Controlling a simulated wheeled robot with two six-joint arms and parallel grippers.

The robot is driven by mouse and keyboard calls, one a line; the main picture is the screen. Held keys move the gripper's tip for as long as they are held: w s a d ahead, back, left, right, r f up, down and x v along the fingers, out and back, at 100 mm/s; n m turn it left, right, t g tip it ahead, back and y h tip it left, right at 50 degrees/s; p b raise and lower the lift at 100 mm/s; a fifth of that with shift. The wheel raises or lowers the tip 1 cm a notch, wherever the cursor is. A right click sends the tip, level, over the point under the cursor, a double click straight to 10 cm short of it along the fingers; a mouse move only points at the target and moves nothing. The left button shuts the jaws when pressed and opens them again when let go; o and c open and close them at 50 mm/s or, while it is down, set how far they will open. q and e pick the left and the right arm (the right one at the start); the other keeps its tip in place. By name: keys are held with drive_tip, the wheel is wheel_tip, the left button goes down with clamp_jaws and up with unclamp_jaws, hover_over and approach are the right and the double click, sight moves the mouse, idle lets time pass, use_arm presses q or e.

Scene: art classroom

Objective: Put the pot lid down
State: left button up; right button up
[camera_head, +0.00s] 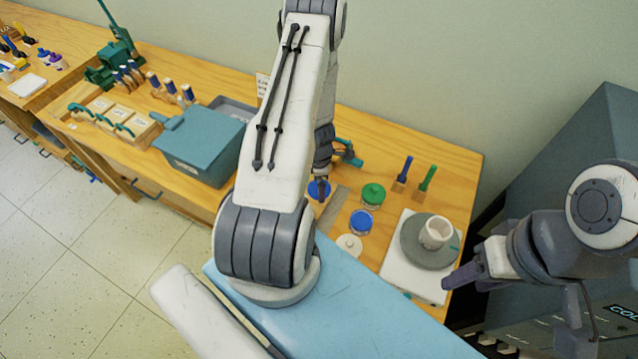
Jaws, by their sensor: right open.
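A small white round piece with a knob on top, which looks like the pot lid (349,245), lies on the wooden table in front of the blue-lidded jar. A white pot (436,232) stands on a round grey wheel (425,250) over a white board. My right gripper (462,279) is open and empty at the right, beside the board's front right corner and apart from the lid. My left gripper (322,188) is mostly hidden behind its own arm. Its dark tip shows by a blue-topped jar (318,191); its jaws cannot be made out.
A green-lidded jar (373,195) and another blue-lidded jar (361,222) stand behind the lid. Two brushes (426,180) stand at the back right. A teal box (200,143) sits to the left. A dark grey cabinet (575,165) stands at the right.

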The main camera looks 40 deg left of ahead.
use_arm(q)
drive_tip(key=shift+r, duration=0.15)
wheel_tip(320, 180, up, 12)
drive_tip(key=p, duration=1.2)
drive_tip(key=w+d+r+m+h, duration=0.1)
drive_tip(key=w+d+r+m, duration=0.1)
drive_tip(key=d+r+m, duration=0.75)
drive_tip(key=w+d+r+m+h, duration=0.1)
drive_tip(key=w+d+r+m, duration=0.2)
drive_tip(key=d+r+m, duration=0.6)
drive_tip(key=s+d+r+m, duration=0.8)
drive_tip(key=s+d+r, duration=0.3)
drive_tip(key=d+r, duration=0.1)
drive_tip(key=s+r+m+y, duration=0.1)
drive_tip(key=s+r+m, duration=0.3)
drive_tip(key=s+m, duration=0.5)
drive_tip(key=shift+s+d+r, duration=0.25)
drive_tip(key=shift+s+r, duration=0.1)
drive_tip(key=shift+s, duration=0.3)
drive_tip(key=shift+f, duration=0.15)
